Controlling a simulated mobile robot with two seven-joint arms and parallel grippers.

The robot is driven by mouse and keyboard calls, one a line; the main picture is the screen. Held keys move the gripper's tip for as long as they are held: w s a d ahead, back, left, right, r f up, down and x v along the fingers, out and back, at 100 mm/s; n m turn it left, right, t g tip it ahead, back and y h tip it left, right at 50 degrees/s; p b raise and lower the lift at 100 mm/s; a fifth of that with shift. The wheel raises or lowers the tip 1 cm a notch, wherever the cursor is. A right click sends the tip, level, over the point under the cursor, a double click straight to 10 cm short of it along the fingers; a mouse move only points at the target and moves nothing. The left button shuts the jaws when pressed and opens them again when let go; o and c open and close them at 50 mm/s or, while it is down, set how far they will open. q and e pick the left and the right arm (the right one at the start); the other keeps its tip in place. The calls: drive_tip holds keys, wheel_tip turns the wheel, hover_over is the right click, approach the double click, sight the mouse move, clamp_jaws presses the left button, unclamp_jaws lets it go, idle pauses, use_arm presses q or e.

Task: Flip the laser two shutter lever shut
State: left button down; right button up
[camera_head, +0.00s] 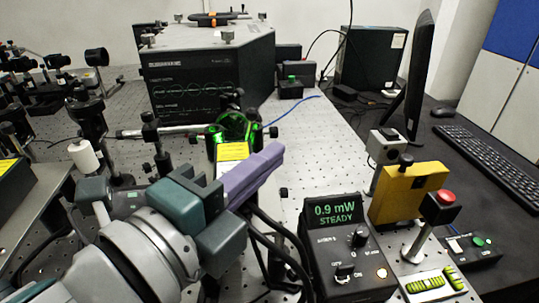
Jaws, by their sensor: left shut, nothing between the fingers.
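My left gripper (272,155) reaches in from the lower left, with teal housing and purple fingers pressed together, empty. Its tips are beside a yellow label (233,151) and just below a bright green glow (233,126) on an optic mount. I cannot make out the laser two shutter lever; it may be hidden behind my gripper and wrist. A power meter (338,214) to the right of the gripper reads 0.9 mW STEADY. My right gripper is not in view.
A big black instrument (205,80) stands at the back. Posts and optics crowd the left. Black cables run below the gripper. Perforated bench shows bare behind the meter.

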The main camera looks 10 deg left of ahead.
use_arm(q)
drive_tip(key=a+v, duration=0.1)
drive_tip(key=v, duration=0.7)
drive_tip(key=shift+r+b, duration=0.4)
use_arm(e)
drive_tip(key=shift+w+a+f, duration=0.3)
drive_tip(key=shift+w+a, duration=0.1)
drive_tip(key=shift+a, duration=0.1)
